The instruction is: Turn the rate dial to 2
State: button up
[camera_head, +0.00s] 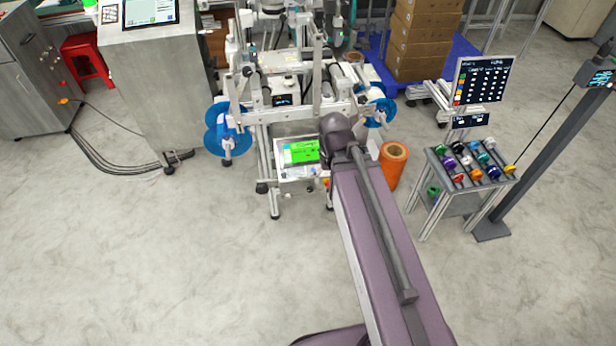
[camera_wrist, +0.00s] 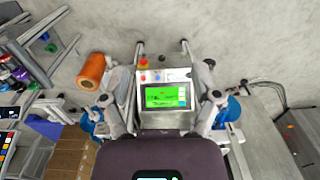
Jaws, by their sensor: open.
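A control panel (camera_head: 287,174) with a lit green screen (camera_head: 304,151) is fixed low on the front of the reel machine. In the wrist view the panel (camera_wrist: 175,74) appears the other way up, with its green screen (camera_wrist: 163,97) near the middle. Small red and blue controls (camera_wrist: 149,78) sit beside the screen edge, and a red-topped button (camera_wrist: 143,63) stands out from the panel. I cannot make out which control is the rate dial or its setting. My arm reaches over the floor toward the panel and hides part of its right side. My gripper's fingers do not show in either view.
Blue reels (camera_head: 216,142) flank the machine. An orange roll (camera_head: 394,162) stands right of the panel. A small rack (camera_head: 437,196) with several coloured knobs or spools stands farther right, by a dark post (camera_head: 548,150). Open floor lies in front and to the left.

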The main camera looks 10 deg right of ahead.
jog(key=w+d+f+t+y+b, duration=0.1)
jog(key=w+f+b, duration=0.5)
jog(key=f+b, duration=0.3)
jog(key=w+d+f+t+y+b, duration=0.1)
jog(key=w+f+b, duration=0.6)
jog(key=f+b, duration=0.2)
jog(key=t+y+b, duration=0.2)
jog(key=b, duration=1.3)
send_near(311, 190)
jog(key=r, duration=0.1)
jog(key=s+r, duration=0.2)
jog(key=shift+d+r+m, duration=0.15)
jog(key=shift+d+m, duration=0.25)
jog(key=shift+w, duration=0.1)
jog(key=shift+h, duration=0.3)
jog(key=b+x, duration=1.2)
jog(key=x, duration=0.1)
jog(key=shift+w+a+f, duration=0.2)
jog(key=shift+w+f, duration=0.05)
jog(key=shift+w, duration=0.05)
grip_shut()
jog(key=shift+a, duration=0.15)
